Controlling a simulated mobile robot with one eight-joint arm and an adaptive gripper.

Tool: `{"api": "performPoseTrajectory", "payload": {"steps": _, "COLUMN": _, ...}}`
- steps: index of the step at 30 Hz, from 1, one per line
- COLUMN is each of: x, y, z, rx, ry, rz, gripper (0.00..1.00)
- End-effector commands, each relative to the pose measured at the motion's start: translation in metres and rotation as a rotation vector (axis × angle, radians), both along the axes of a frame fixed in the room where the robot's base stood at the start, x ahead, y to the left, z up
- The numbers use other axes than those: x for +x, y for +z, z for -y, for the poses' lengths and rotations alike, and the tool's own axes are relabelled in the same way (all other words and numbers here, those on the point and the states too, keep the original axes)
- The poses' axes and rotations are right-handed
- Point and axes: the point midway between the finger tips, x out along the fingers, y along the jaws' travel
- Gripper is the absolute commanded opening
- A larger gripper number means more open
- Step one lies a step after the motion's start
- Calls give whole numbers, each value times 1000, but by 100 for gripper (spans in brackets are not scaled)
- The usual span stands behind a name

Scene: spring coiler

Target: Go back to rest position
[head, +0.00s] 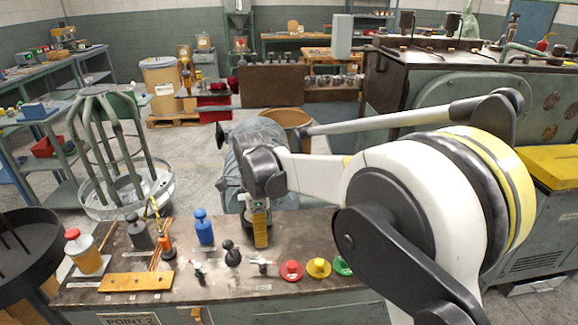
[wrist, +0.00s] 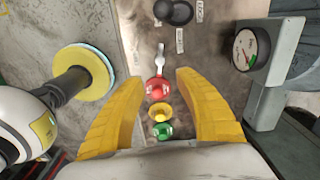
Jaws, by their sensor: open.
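My gripper (head: 260,222) hangs over the back middle of the control bench (head: 95,297) in the head view. In the wrist view its two thick yellow fingers stand wide apart, so my gripper (wrist: 157,77) is open, with nothing held between them. Beyond the fingers, lower down, I see a red button (wrist: 157,90), a yellow button (wrist: 159,110) and a green button (wrist: 162,131) in a row. In the head view the red button (head: 291,271) and yellow button (head: 319,268) are clear; my arm partly covers the green one (head: 342,266).
The bench carries a black-knobbed lever (head: 232,254), a blue-handled piece (head: 204,227) and a red-topped cylinder (head: 85,252). A green frame stand (head: 112,140) is at left. A large machine (head: 450,85) stands at right behind my arm. Open floor (head: 190,150) lies behind the bench.

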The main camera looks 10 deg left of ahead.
Motion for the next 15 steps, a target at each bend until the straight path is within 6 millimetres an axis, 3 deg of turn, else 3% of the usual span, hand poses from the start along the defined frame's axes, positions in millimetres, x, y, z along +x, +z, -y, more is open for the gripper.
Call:
{"api": "performPoseTrajectory", "payload": {"steps": 5, "x": -2, "y": 26, "z": 32, "rx": 20, "ry": 76, "rz": 37, "gripper": 41}}
{"api": "performPoseTrajectory", "payload": {"steps": 11, "x": -23, "y": 83, "z": 121, "rx": 41, "ry": 319, "rz": 160, "gripper": 41}}
{"api": "performPoseTrajectory", "payload": {"steps": 15, "x": -52, "y": 111, "z": 183, "rx": 18, "ry": 508, "rz": 264, "gripper": 41}}
